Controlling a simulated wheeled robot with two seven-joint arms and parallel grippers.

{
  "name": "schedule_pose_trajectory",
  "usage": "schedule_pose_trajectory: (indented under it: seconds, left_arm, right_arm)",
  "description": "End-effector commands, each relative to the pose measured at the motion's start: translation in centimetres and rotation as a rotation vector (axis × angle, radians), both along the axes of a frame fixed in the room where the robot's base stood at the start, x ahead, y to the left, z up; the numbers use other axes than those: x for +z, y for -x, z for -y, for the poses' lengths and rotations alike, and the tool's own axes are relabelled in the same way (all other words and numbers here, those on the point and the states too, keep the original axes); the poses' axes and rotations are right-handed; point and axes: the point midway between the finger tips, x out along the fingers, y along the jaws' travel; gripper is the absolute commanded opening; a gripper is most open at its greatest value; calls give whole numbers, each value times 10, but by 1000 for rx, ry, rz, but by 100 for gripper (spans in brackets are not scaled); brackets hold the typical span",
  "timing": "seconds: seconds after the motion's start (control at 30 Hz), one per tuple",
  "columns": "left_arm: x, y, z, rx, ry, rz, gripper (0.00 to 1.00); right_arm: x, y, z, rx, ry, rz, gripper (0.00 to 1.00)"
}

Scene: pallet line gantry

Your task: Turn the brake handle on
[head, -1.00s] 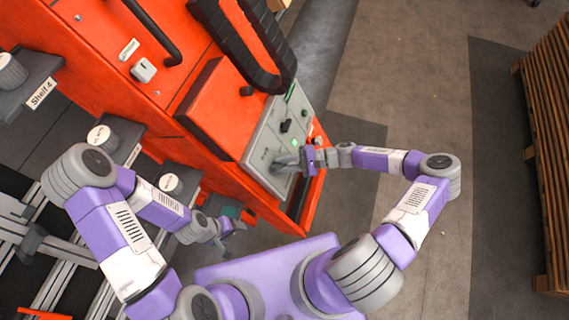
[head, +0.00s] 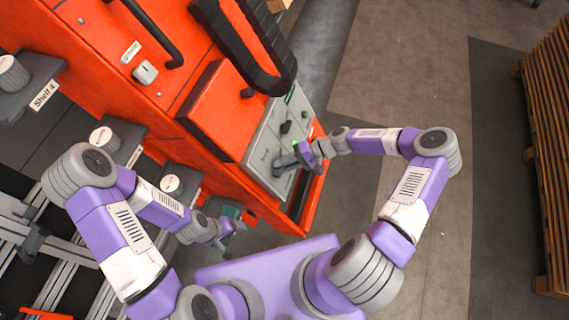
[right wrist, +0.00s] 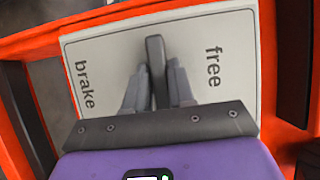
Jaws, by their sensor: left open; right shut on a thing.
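The brake handle (right wrist: 155,50) is a dark grey lever on a light panel (right wrist: 105,55). The panel reads "brake" on the left and "free" on the right in the right wrist view. The handle points up the picture, between the two words. My right gripper (right wrist: 158,85) is shut on the handle, one finger on each side of it. My left gripper (head: 230,232) is open, low beside the orange machine, away from the handle.
The orange machine (head: 120,85) fills the upper left, with a black cable loop (head: 268,80) above the panel. Grey shelf blocks (head: 115,138) and rails are at the left. A wooden pallet stack (head: 545,150) stands far right. Floor between is clear.

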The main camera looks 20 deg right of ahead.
Motion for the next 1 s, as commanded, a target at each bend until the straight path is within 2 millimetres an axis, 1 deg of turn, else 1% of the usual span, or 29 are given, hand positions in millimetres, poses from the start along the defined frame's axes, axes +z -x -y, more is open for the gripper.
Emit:
schedule_pose_trajectory:
  seconds: [0.43,0.47,0.5,0.57,0.6,0.87,1.0]
  left_arm:
    - [0,0,0,0,0,0,72]
    - [0,0,0,0,0,0,72]
    - [0,0,0,0,0,0,72]
    - [0,0,0,0,0,0,72]
    - [0,0,0,0,0,0,72]
    - [0,0,0,0,0,0,72]
    - [3,0,0,0,0,0,72]
  right_arm:
    - [1,-1,1,2,6,11,0]
    - [1,-1,1,2,6,11,27]
    - [1,-1,1,2,6,11,33]
    - [1,-1,0,3,6,10,42]
    - [1,-1,0,3,6,10,45]
    - [1,0,1,3,6,8,45]
    - [7,0,13,1,7,9,45]
